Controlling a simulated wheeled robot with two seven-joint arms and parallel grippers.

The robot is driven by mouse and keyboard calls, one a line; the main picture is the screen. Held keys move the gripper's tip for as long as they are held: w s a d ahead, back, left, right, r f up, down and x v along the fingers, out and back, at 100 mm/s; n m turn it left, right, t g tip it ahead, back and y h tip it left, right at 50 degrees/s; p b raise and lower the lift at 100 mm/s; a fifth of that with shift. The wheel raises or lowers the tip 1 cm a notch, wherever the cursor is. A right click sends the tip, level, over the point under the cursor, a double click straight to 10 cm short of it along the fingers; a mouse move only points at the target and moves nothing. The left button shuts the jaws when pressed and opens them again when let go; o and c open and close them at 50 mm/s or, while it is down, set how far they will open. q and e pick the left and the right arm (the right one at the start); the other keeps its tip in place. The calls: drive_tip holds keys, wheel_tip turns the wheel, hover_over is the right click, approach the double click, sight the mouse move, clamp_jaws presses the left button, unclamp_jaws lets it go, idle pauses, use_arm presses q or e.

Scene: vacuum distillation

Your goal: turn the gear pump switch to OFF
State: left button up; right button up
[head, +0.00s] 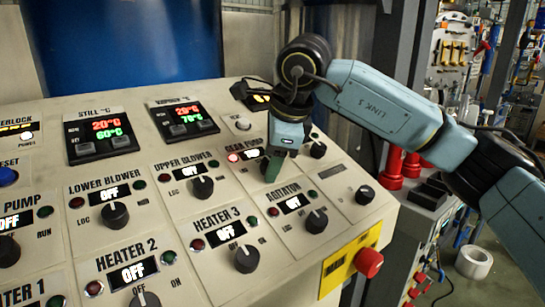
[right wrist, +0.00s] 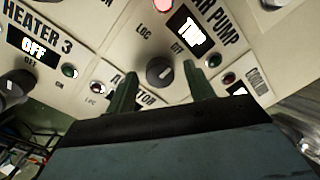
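The gear pump switch is a round black knob (right wrist: 160,71) in the right wrist view, below a lit display (right wrist: 191,35) that reads TRIP. In the head view my right gripper (head: 272,168) hangs over the gear pump spot and hides the knob. The gear pump's red lamp (head: 233,157) glows beside its display (head: 252,154). In the right wrist view the two green fingers of my right gripper (right wrist: 160,84) are apart, one on each side of the knob; I cannot tell whether they touch it. The knob's pointer direction is unclear. My left gripper is not in view.
The agitator knob (head: 317,221) and upper blower knob (head: 203,187) stand close by. The heater 3 knob (head: 247,259) is nearer the front. A red emergency button (head: 369,262) on a yellow plate (head: 345,262) sits at the panel's right edge.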

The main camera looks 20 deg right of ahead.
drive_tip(key=v, duration=1.3)
drive_tip(key=shift+r, duration=0.2)
